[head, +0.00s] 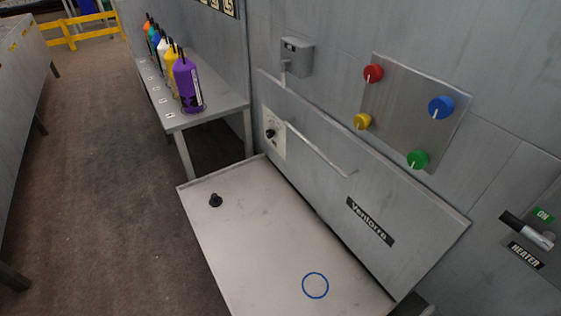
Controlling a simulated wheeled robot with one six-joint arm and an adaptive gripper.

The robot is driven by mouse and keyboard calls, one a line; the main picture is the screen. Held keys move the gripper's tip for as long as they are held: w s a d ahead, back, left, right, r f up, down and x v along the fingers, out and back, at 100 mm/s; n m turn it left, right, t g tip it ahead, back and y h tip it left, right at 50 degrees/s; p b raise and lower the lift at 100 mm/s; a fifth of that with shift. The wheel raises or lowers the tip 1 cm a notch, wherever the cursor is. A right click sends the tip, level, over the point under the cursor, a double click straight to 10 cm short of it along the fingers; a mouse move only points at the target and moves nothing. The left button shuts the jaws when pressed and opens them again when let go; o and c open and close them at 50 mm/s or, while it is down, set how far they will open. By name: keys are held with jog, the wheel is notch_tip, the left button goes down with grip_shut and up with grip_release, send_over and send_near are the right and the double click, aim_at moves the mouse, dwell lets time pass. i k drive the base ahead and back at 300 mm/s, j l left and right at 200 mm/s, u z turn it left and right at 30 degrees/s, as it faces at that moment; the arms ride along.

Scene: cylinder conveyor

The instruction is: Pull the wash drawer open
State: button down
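A grey panel (400,262) labelled "Ventorra" (370,221) leans against the wall unit on the right, with a long metal bar handle (318,152) across it. A pale flat surface (255,240) lies in front of it, with a small black knob-like piece (215,200) and a blue ring mark (315,285). No label names the wash drawer, so I cannot tell for certain which part it is or how far open it stands. My gripper is not in view.
A grey bench (222,108) holds several coloured bottles (187,85). A wall plate (410,110) carries red, yellow, blue and green knobs. A heater switch (527,230) is at the far right. Open floor (110,150) lies left, before a grey table (22,55) and yellow barrier (75,30).

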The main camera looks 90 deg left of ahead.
aim_at(400, 229)
jog(key=u, duration=0.45)
jog(key=j+u, duration=0.15)
jog(key=u, duration=0.8)
jog(key=i+j+u, duration=0.1)
jog(key=u, duration=0.35)
